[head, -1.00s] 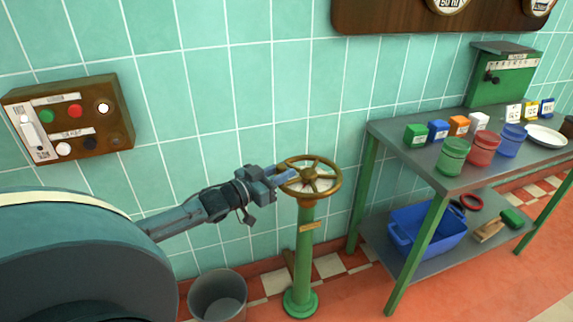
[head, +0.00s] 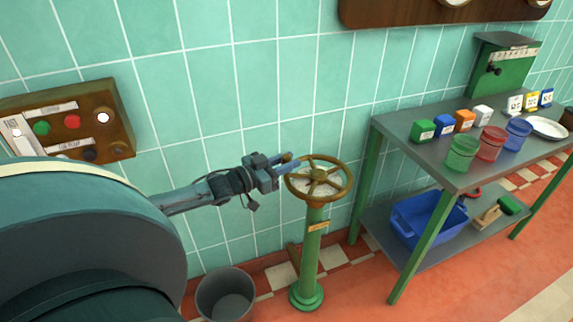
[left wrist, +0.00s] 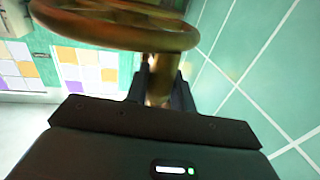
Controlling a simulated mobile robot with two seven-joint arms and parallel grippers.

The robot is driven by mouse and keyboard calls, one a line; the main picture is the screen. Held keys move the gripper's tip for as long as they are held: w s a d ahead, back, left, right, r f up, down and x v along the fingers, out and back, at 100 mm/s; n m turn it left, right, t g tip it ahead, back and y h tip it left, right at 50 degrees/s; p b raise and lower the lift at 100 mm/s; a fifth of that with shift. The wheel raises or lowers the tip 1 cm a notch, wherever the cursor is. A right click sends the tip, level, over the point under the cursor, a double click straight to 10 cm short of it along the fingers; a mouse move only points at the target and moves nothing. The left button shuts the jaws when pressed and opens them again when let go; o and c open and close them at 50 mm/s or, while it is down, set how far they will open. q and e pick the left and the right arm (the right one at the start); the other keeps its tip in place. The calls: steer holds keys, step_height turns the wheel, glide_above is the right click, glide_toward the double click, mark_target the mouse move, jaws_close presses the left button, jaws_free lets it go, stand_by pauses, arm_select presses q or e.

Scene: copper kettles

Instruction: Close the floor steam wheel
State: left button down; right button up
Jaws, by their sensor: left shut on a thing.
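The floor steam wheel (head: 318,180) is a brass-coloured spoked handwheel lying nearly flat on top of a green floor pedestal (head: 310,255). My left gripper (head: 287,160) is at the back-left part of its rim and is shut on it. In the left wrist view the wheel rim (left wrist: 120,35) fills the upper left. There a brown upright piece, seemingly a handle of the wheel, sits between the dark fingers of my left gripper (left wrist: 159,85). The exact contact is partly hidden. My right gripper is not in view.
A grey bucket (head: 225,294) stands on the floor left of the pedestal. A green-legged table (head: 470,170) with coloured tins stands close on the right. The tiled wall (head: 240,90) is just behind the wheel. A button box (head: 65,125) hangs at left.

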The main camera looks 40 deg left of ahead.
arm_select(q)
steer(key=shift+w+a+r, duration=0.1)
steer(key=shift+w+a, duration=0.4)
steer(key=shift+w, duration=0.2)
steer(key=c, duration=1.2)
jaws_free()
steer(key=shift+c, duration=0.2)
steer(key=shift+s, duration=0.1)
